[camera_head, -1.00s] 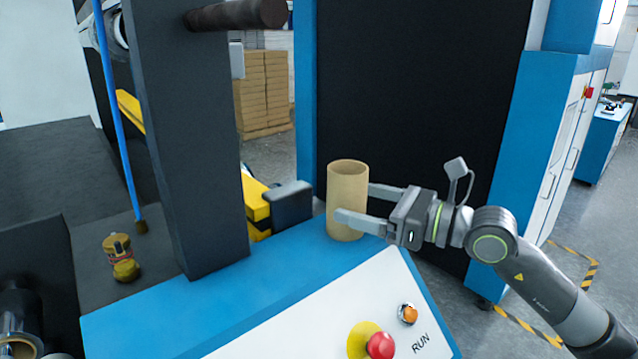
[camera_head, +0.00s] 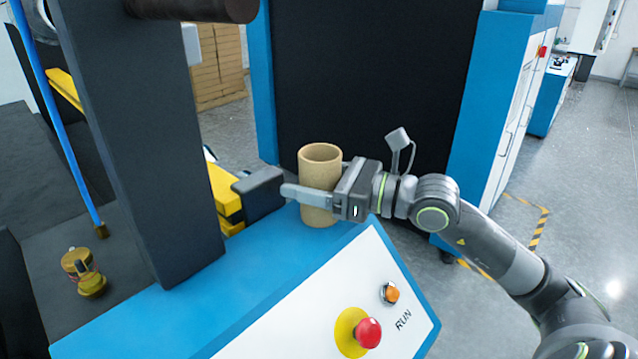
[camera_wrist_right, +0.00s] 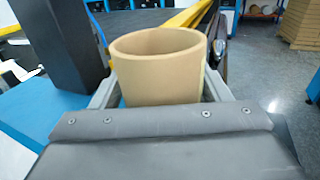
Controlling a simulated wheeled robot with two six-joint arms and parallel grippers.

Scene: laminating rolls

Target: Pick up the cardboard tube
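The cardboard tube (camera_head: 320,165) is a tan hollow cylinder standing upright on the blue top of the machine (camera_head: 262,258). My right gripper (camera_head: 312,182) reaches in from the right, with one finger in front of the tube and the other behind it, mostly hidden. In the right wrist view the tube (camera_wrist_right: 160,75) stands between the two fingers (camera_wrist_right: 160,92), close to the palm. The fingers look open around it; contact is hard to see. My left gripper does not show.
A dark upright post (camera_head: 140,150) and a dark grey block (camera_head: 262,192) stand left of the tube. A red button on a yellow base (camera_head: 366,333) and an orange button (camera_head: 391,293) are on the front panel. A large black panel (camera_head: 370,80) stands behind.

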